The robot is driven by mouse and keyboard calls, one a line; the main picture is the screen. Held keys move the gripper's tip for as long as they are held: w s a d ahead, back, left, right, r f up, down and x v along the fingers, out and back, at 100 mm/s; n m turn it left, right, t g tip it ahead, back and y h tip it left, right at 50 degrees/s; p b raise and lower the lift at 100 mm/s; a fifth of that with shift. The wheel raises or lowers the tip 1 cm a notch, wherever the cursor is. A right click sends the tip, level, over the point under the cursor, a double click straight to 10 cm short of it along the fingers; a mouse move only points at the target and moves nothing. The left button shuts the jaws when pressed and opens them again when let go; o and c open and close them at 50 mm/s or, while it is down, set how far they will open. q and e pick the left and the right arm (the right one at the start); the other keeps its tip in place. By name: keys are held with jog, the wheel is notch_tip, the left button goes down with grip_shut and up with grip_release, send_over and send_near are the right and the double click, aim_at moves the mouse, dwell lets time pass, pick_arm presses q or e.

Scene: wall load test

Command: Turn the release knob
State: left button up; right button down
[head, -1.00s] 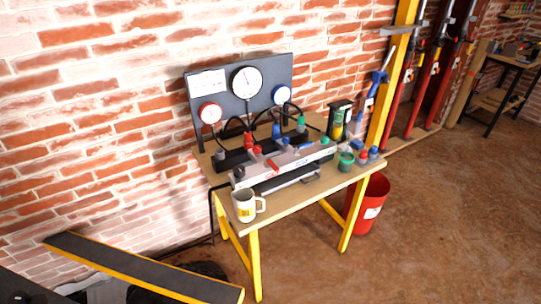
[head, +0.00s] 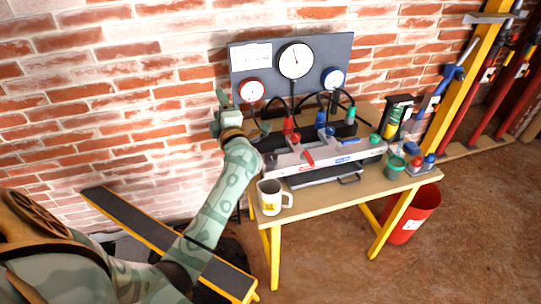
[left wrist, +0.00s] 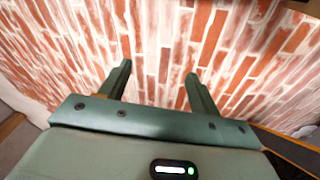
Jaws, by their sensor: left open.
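A pump unit (head: 325,158) with a light metal front stands on the bench, with red, blue and green knobs on and behind it. A red knob (head: 288,125) stands at its left rear, a blue knob (head: 321,117) in the middle and a green knob (head: 349,117) at the right. I cannot tell which one is the release knob. My left gripper (head: 222,101) is raised left of the bench and gauge panel, apart from the knobs. In the left wrist view it is open and empty (left wrist: 158,75), facing the brick wall. My right gripper is out of view.
A gauge panel (head: 262,64) rises behind the unit, with black hoses below. A mug (head: 270,196) stands at the bench's (head: 330,202) front left corner. Small containers, including a green pot (head: 395,167), crowd the right end. A red bin (head: 413,215) stands on the floor.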

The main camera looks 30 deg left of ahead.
pick_arm(q)
jog(key=a+f+n+g+h, duration=0.2)
jog(key=a+f+n+g, duration=0.1)
jog(key=n+g, duration=0.25)
jog(key=n+h, duration=0.4)
jog(key=h, duration=1)
send_near(271, 157)
jog(key=shift+g, duration=0.55)
jog(key=b+x, duration=0.7)
jog(key=x, duration=0.1)
jog(key=shift+w+a+r, duration=0.1)
jog(key=shift+w+r, duration=0.1)
jog(key=shift+w, duration=0.15)
jog(key=shift+w+f+b, duration=0.3)
jog(key=shift+f+b, duration=0.05)
jog(key=shift+f, duration=0.05)
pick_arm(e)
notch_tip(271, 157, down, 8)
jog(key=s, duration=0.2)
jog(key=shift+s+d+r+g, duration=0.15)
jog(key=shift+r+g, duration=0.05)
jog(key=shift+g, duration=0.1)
pick_arm(q)
jog(key=c, duration=1)
